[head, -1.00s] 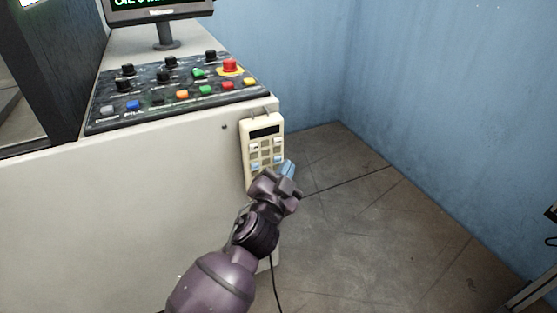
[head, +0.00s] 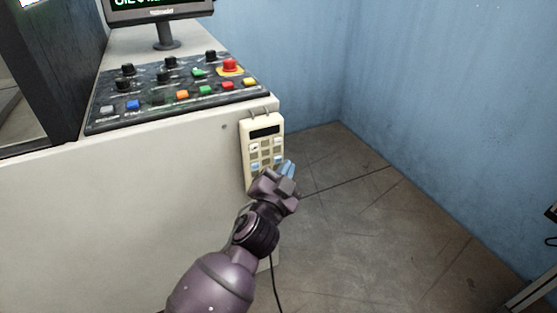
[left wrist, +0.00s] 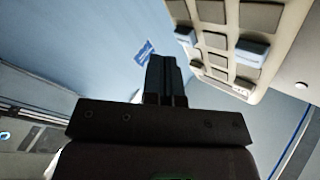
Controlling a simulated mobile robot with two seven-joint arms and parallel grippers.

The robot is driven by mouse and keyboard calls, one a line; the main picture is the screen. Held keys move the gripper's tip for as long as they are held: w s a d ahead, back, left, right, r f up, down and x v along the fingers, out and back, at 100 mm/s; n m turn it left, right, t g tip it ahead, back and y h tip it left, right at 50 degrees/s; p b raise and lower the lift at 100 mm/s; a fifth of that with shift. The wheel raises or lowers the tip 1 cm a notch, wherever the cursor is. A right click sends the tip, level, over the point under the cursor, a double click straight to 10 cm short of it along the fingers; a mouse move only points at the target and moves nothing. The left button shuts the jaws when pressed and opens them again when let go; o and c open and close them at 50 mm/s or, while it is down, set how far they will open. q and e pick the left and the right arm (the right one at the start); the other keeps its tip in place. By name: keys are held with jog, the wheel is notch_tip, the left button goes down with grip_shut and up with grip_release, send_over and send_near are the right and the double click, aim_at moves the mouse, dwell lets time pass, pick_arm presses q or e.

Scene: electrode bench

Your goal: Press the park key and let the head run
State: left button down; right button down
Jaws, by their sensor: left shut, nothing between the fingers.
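A cream handheld keypad (head: 262,145) with a dark display hangs on the front of the cabinet near its right corner. It has rows of pale, grey and light blue keys; which of them is the park key I cannot read. My left gripper (head: 288,169) is shut and empty, its blue-grey fingertips by the keypad's lower right edge. The gripper and wrist hide the keypad's bottom part. In the left wrist view, the shut fingers (left wrist: 165,75) point up beside the keypad (left wrist: 270,45), with a visible gap between them. My right gripper is not in view.
A sloped control panel (head: 170,91) with coloured buttons, knobs and a red emergency stop (head: 230,65) is on the cabinet (head: 120,200). A monitor (head: 160,10) stands behind it. Blue walls close the corner. The floor (head: 390,230) to the right is clear.

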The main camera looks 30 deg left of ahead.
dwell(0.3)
pick_arm(q)
jog(key=shift+w+a, duration=0.25)
jog(key=shift+a, duration=0.1)
